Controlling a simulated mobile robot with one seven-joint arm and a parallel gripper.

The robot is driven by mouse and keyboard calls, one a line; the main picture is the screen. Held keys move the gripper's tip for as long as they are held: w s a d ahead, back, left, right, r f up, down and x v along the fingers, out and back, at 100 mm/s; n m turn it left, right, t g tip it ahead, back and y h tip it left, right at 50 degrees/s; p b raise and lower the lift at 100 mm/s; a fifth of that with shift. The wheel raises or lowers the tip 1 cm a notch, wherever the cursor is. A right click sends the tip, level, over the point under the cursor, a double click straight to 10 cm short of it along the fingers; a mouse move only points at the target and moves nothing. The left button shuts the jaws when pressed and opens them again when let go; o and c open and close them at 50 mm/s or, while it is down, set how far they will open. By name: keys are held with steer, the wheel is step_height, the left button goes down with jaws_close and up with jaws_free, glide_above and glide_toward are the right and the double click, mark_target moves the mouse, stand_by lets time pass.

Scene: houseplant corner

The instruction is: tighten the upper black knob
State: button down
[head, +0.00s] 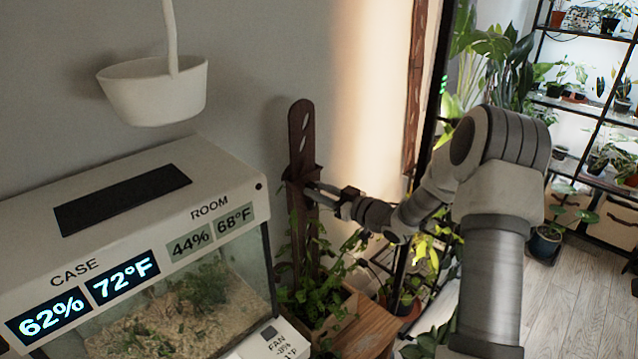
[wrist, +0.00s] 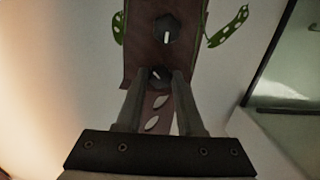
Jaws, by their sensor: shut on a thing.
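A dark brown slotted post (head: 301,140) stands upright beside the glass case. My gripper (head: 318,190) reaches it from the right, and its fingertips are at the post's front in the head view. In the wrist view, the picture is upside down, with the slotted top end of the post pointing downward. There my gripper (wrist: 158,80) is shut on the upper black knob (wrist: 157,73), which has a white pointer line and is partly hidden between the fingers. The lower black knob (wrist: 167,28) shows clear of the fingers, with a white mark.
The glass case (head: 190,300) with readout displays stands left of the post. A white hanging pot (head: 155,92) is above it. Leafy vines (head: 318,275) surround the post's lower part over a wooden planter (head: 365,325). Plant shelves (head: 590,105) stand at the far right.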

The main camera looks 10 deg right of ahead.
steer(key=shift+m+p, duration=0.85)
steer(key=shift+m, duration=0.65)
steer(key=c, duration=0.5)
jaws_free()
steer(key=shift+c, duration=0.2)
steer(key=f+v, duration=0.1)
steer(key=v, duration=1.6)
steer(key=shift+d+r, duration=0.25)
steer(key=shift+r, duration=0.05)
steer(key=shift+s, duration=0.1)
